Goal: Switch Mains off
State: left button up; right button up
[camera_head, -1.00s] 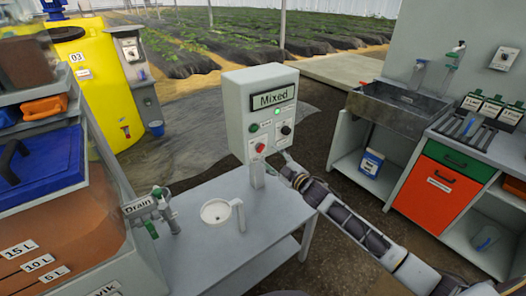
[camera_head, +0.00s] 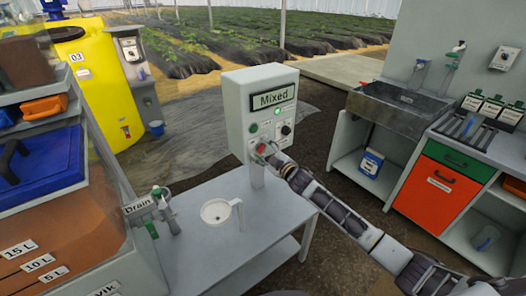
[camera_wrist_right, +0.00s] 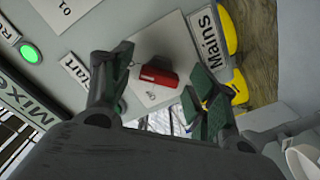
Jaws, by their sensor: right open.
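The control box (camera_head: 237,110) stands on the table, its display reading "Mixed". The red Mains switch (camera_wrist_right: 159,77) sits on a pale plate beside the "Mains" label (camera_wrist_right: 209,38) in the wrist view. In the head view its red handle (camera_head: 261,147) is partly hidden by my right gripper. My right gripper (camera_head: 270,157) is at the lower front of the box. In the wrist view the open fingers (camera_wrist_right: 160,80) stand on either side of the red handle, with visible gaps. I cannot tell how deep they reach around it. My left gripper is not in view.
A green button (camera_head: 253,128), a black knob (camera_head: 286,130) and a lit green lamp (camera_head: 277,113) share the panel. Below are a white funnel-like cup (camera_head: 215,212) and the Drain valve (camera_head: 158,200). The table front (camera_head: 265,235) is clear.

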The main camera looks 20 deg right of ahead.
jog(key=shift+w, duration=0.15)
jog(key=c, duration=1)
